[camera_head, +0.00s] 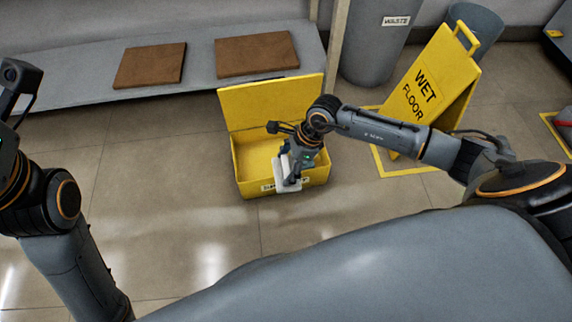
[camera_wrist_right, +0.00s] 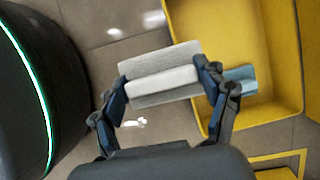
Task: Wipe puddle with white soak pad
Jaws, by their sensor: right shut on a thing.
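The white soak pad (camera_head: 288,183) is held in my right gripper (camera_head: 293,168), at the front wall of an open yellow box (camera_head: 322,182). In the right wrist view the pad (camera_wrist_right: 160,72) is a light, folded-looking block between the two fingers of the gripper (camera_wrist_right: 163,80), partly over the box's edge. I cannot tell whether it touches the box. Bright glossy patches show on the tiled floor (camera_head: 170,215); I cannot tell whether any is the puddle or only reflected light. My left arm is at the left edge, its gripper outside the picture.
The box's lid (camera_head: 272,100) stands raised at the back. A small blue item (camera_wrist_right: 240,80) lies in the box. A yellow wet-floor sign (camera_head: 430,90) stands right, near a grey waste bin (camera_head: 378,45). A grey bench (camera_head: 85,75) with brown boards is behind. The floor left is clear.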

